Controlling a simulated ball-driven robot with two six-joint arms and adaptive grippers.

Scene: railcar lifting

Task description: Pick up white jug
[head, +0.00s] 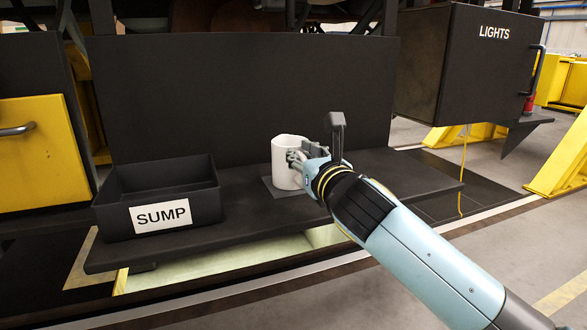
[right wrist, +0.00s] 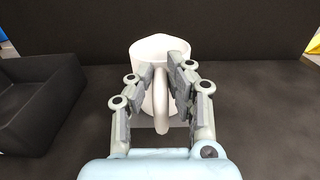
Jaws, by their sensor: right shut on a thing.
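The white jug (head: 284,165) stands upright over a dark grey square pad on the black shelf, right of the bin marked SUMP. I cannot tell whether it touches the pad. My right gripper (head: 296,158) reaches it from the right in the head view. In the right wrist view the jug (right wrist: 150,52) is straight ahead, with its handle toward the camera. The right gripper's fingers (right wrist: 161,82) are shut on the handle, one on each side. My left gripper is not in view.
The black SUMP bin (head: 205,203) stands on the shelf's left side, with a gap to the jug. The shelf (head: 400,180) is clear right of the jug. A black back panel (head: 240,90) rises behind it. A black LIGHTS box (head: 465,70) hangs at upper right.

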